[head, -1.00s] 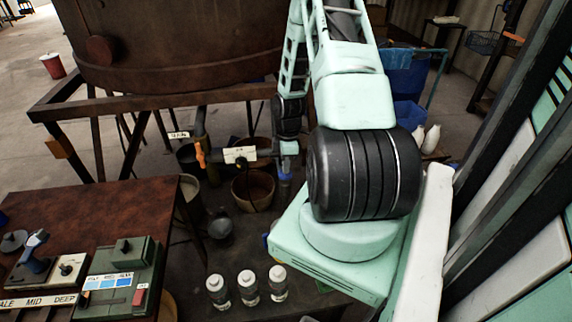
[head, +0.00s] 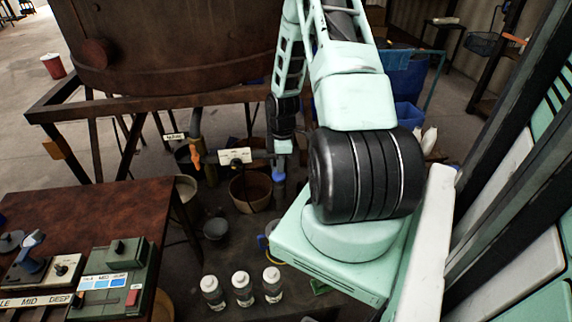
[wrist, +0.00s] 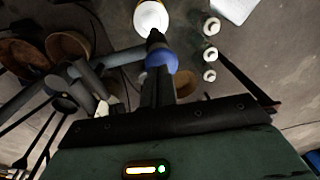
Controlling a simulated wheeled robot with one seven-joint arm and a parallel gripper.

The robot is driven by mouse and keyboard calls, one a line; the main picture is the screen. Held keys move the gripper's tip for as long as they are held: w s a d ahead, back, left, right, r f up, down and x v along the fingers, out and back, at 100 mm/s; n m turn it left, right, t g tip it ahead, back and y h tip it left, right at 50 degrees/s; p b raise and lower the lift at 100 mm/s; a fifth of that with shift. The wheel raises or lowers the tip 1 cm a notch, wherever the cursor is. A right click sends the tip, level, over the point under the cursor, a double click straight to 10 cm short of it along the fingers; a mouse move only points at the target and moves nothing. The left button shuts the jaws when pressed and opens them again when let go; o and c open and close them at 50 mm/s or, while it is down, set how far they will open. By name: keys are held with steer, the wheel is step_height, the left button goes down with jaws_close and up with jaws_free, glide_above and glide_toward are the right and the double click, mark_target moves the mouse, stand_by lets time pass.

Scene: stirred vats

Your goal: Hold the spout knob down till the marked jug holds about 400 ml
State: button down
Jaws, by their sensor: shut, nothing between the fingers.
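My gripper (head: 279,177) hangs right of the spout pipework under the rusty vat (head: 180,40). An orange handle (head: 196,158) sits on a vertical pipe to the left of the gripper in the head view. A white label (head: 236,155) is on the pipework between handle and gripper. I cannot tell which part is the spout knob. A white round-topped thing (wrist: 150,17) lies beyond the fingertips in the wrist view. I cannot make out a marked jug or any level.
A tan bucket (head: 251,190) and a grey pot (head: 216,229) stand on the floor below. Three white-capped bottles (head: 242,289) stand at the front. A brown table (head: 90,210) with a green control box (head: 112,280) is at left. The vat's frame (head: 90,106) spans above.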

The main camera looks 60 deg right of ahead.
step_height(320, 180, up, 12)
steer(key=d+b, duration=0.1)
steer(key=b, duration=0.2)
steer(key=shift+w+f, duration=0.15)
steer(key=shift+f, duration=0.1)
steer(key=shift+d, duration=0.1)
steer(key=w+a+r+b, duration=0.2)
steer(key=a, duration=1.2)
steer(key=w+a+r+b, duration=0.2)
steer(key=w+a, duration=0.1)
steer(key=a, duration=1.1)
steer(key=s+a+r+b, duration=0.1)
steer(key=s+a+b, duration=0.3)
steer(key=s+a, duration=1.3)
steer(key=shift+s+a+h+b, duration=0.3)
steer(key=shift+s+a, duration=0.05)
steer(key=shift+a, duration=0.75)
